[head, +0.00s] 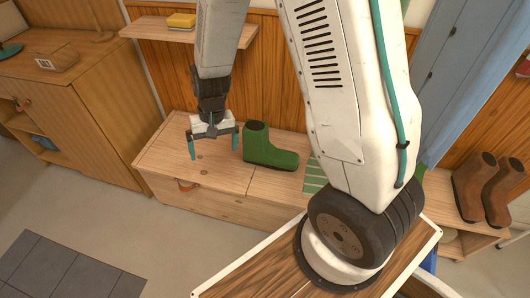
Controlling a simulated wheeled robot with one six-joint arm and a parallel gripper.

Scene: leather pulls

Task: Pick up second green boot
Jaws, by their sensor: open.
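A green boot (268,148) stands upright on the wooden bench (170,160) in the head view, its toe pointing right. My gripper (214,152) hangs just to the left of the boot, fingers downward, over the bench top. The two teal fingers are spread apart with nothing between them. The right finger is close to the boot's shaft; I cannot tell whether they touch. A small bit of green (420,172) shows behind my arm on the right; most of it is hidden, so I cannot tell what it is.
A green striped cloth (314,178) lies right of the boot, partly behind my arm. Brown boots (474,187) stand on the right. A wall shelf (150,30) with a yellow block (181,20) is above the bench. A wooden cabinet (90,110) stands left. The bench's left end is clear.

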